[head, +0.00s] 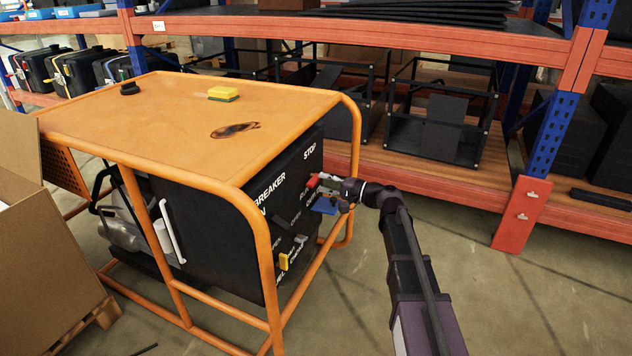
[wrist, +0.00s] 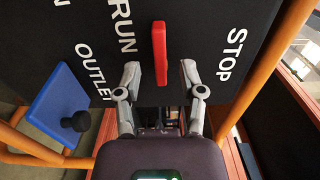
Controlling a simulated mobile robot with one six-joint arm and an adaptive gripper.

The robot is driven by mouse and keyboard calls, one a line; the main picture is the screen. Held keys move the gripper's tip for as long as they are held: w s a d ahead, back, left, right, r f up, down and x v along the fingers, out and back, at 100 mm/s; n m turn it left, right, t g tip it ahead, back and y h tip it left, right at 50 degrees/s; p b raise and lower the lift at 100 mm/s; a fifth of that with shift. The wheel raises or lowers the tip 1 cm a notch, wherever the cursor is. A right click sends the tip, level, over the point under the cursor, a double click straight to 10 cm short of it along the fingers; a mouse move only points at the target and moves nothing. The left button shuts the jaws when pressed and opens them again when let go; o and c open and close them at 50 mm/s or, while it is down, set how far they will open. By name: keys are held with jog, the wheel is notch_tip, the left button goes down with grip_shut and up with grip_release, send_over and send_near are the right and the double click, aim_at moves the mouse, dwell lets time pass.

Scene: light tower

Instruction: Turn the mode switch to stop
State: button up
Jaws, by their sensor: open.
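The mode switch is a red bar handle (wrist: 159,52) on the black generator panel (wrist: 200,25). In the wrist view it stands upright in the picture, between the RUN label (wrist: 121,27) on its left and the STOP label (wrist: 231,55) on its right. Its red also shows in the head view (head: 312,182), partly covered by my gripper. My gripper (wrist: 160,69) is open, with one finger on each side of the handle's lower part and a visible gap on both sides. Whether the tips reach the panel cannot be told.
A blue outlet cover (wrist: 60,105) with a black knob sits left of the fingers. The orange tube frame (head: 262,250) surrounds the panel. A yellow switch (head: 283,262) is lower on the panel. A sponge (head: 223,93) lies on top. Shelving (head: 450,180) stands behind.

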aim_at(317, 181)
jog(key=shift+x, duration=1.55)
grip_shut()
jog(key=shift+d, duration=0.15)
